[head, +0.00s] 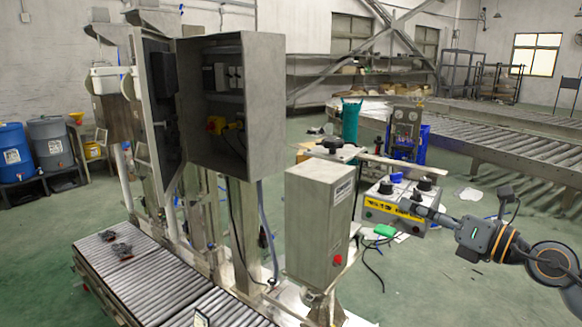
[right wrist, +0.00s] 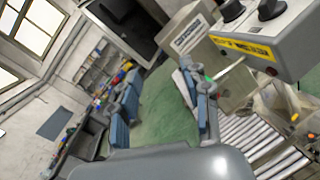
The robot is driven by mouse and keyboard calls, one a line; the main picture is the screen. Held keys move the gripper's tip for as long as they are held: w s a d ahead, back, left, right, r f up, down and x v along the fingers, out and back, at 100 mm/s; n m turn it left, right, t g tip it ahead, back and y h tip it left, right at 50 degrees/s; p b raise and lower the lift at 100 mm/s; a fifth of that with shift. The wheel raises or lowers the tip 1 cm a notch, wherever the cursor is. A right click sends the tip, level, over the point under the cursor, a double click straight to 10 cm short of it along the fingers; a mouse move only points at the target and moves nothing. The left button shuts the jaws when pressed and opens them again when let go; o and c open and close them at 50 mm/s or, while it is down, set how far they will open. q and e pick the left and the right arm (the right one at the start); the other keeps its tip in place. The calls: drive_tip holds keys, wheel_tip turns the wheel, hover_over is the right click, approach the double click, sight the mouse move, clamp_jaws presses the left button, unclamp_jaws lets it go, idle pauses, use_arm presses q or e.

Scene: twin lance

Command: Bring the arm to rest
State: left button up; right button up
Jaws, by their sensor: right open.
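My right arm (head: 550,265) comes in from the right edge of the head view. Its gripper (head: 408,206) points left, its tips in front of the control box with black knobs in the picture; whether they touch it I cannot tell. In the right wrist view the two blue-grey fingers of this gripper (right wrist: 165,97) stand wide apart with green floor showing between them, and nothing is held. My left arm and gripper do not show.
The control box with a yellow label (head: 388,208) is close to the right gripper. A grey metal box with a red button (head: 318,220) stands left of it. An open cabinet (head: 262,110) and a roller conveyor (head: 150,285) are at left. Green floor (head: 450,275) is open below the right arm.

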drive_tip(key=s+a+f+m+t, duration=0.1)
drive_tip(key=a+f+m+t, duration=0.1)
drive_tip(key=a+m+t, duration=0.3)
drive_tip(key=s+d+f+m+g+h, duration=0.1)
drive_tip(key=s+d+f+m+h, duration=0.15)
drive_tip(key=f+m+h, duration=0.4)
drive_tip(key=s+d+f+m+g+h, duration=0.1)
drive_tip(key=s+d+f+m+h, duration=0.15)
drive_tip(key=f+m, duration=0.7)
drive_tip(key=s+d+f+m+g+h, duration=0.2)
drive_tip(key=s+f+m+h, duration=0.25)
drive_tip(key=m, duration=0.55)
drive_tip(key=s+a+f+m+g+y, duration=0.1)
drive_tip(key=s+a+f+m+g, duration=0.1)
drive_tip(key=s+f+g, duration=0.35)
drive_tip(key=s+a+f+m+g, duration=0.2)
drive_tip(key=s+f, duration=0.5)
drive_tip(key=s, duration=0.3)
drive_tip(key=s+a+f+m+g+y, duration=0.1)
drive_tip(key=s+a+f+m+g, duration=0.1)
drive_tip(key=s+f+g, duration=0.35)
drive_tip(key=s+f, duration=0.2)
drive_tip(key=f, duration=1.1)
drive_tip(key=s+f, duration=0.2)
drive_tip(key=f, duration=1.1)
drive_tip(key=s+d+f, duration=0.3)
drive_tip(key=s+f, duration=1.3)
drive_tip(key=s, duration=0.1)
drive_tip(key=shift+n+g, duration=0.4)
